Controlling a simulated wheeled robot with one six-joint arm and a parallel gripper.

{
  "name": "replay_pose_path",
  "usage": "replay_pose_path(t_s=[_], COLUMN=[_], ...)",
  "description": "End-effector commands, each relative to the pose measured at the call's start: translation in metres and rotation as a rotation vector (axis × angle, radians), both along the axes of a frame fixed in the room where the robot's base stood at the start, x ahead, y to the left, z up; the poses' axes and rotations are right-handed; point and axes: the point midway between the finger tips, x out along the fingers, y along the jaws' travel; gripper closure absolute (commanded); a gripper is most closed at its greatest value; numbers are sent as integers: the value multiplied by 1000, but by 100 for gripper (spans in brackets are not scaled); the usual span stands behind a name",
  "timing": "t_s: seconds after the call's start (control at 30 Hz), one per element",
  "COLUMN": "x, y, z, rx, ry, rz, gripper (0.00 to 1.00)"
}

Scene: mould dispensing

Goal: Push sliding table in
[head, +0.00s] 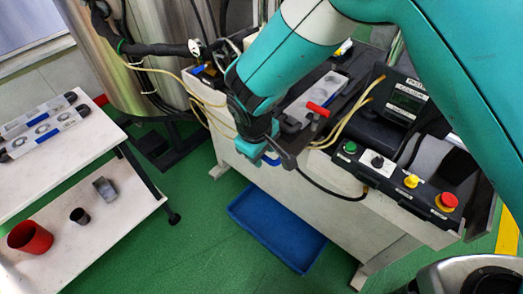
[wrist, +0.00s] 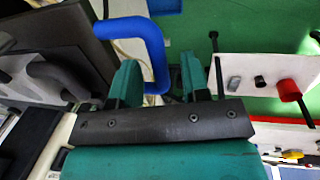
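The sliding table is a dark plate (head: 289,158) on the white machine, partly hidden behind my arm. It carries a grey metal mould (head: 327,86) and a red-handled clamp (head: 318,109). A blue handle (head: 271,160) sticks out at its front edge, just below my gripper (head: 262,142). In the wrist view the blue handle (wrist: 153,40) is a bent bar, and its lower end lies between the two teal fingers of my gripper (wrist: 158,78). The fingers stand apart, with gaps beside the bar. Whether either finger touches it is hard to tell.
A control panel with green, yellow and red buttons (head: 447,202) is right of the handle. A blue tray (head: 278,228) lies on the green floor below. A white two-level cart (head: 92,222) at left holds moulds and a red cup (head: 30,238). Yellow hoses (head: 190,75) hang near my arm.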

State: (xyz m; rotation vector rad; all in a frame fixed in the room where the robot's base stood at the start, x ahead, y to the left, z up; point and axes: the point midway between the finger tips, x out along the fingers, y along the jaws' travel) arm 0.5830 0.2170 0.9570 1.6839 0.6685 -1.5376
Motion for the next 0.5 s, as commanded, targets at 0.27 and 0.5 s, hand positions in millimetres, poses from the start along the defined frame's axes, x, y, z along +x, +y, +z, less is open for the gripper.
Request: replay_pose_path(t_s=[0.27,0.5], x=[-1,-9], y=[2,8], z=[13,67], rx=[2,6], ry=[-3,-5], rz=[0,1], gripper=[58,58])
